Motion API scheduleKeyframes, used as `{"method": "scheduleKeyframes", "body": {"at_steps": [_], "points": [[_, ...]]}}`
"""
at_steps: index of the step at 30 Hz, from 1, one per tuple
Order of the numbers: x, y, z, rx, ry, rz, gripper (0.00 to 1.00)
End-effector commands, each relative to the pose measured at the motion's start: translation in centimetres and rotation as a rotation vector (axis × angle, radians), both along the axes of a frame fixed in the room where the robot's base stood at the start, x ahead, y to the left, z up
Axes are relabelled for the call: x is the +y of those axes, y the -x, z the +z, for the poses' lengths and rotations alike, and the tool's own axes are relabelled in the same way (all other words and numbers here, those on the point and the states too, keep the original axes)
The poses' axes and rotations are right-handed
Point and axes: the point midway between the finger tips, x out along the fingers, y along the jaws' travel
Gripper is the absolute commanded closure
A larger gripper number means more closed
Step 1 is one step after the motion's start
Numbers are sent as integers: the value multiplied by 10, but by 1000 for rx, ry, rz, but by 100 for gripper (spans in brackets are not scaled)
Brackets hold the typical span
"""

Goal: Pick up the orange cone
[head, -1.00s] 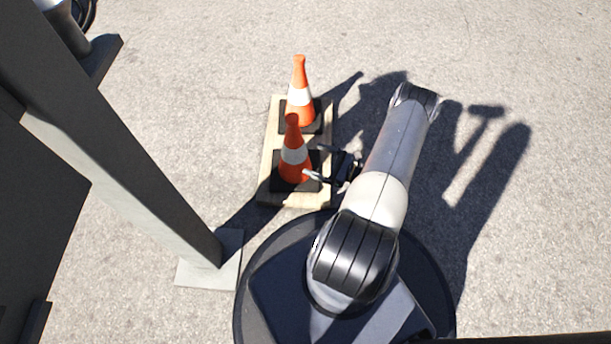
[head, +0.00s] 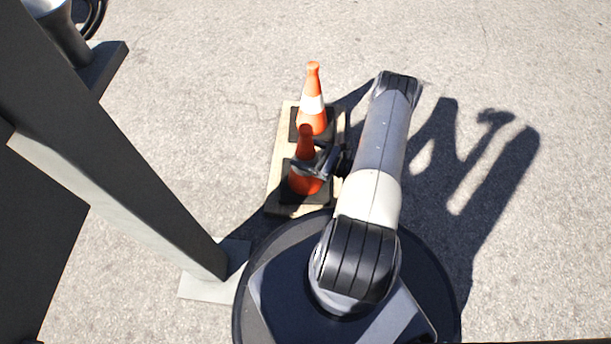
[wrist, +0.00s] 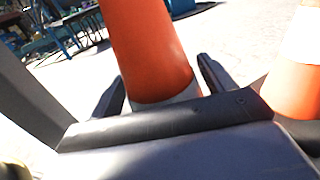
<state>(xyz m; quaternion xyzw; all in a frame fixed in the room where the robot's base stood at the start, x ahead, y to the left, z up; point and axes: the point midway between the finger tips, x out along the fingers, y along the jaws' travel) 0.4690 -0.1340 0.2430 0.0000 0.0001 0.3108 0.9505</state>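Two orange cones with white bands and black bases stand upright on a wooden board. The near orange cone (head: 305,142) is at the front of the board, and the far orange cone (head: 312,83) is just behind it. My gripper (head: 314,164) reaches in from the right, with its fingers on either side of the near cone at about band height. In the wrist view the near cone (wrist: 150,45) stands between the two spread fingers, with a small gap showing beside the right finger. The gripper is open. Its body hides the cone's lower part there.
The wooden board (head: 279,168) lies on grey pavement. A grey post (head: 130,180) with a foot plate stands at the left. In the wrist view another cone (wrist: 296,88) is at the right edge, close to the gripper. Open pavement lies beyond the board.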

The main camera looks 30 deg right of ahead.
Motion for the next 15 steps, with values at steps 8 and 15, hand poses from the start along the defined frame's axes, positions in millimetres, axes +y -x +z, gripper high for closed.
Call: {"method": "scheduleKeyframes", "body": {"at_steps": [8, 15], "points": [[0, 0, 0, 0, 0, 0, 45], [0, 0, 0, 0, 0, 0, 64]]}}
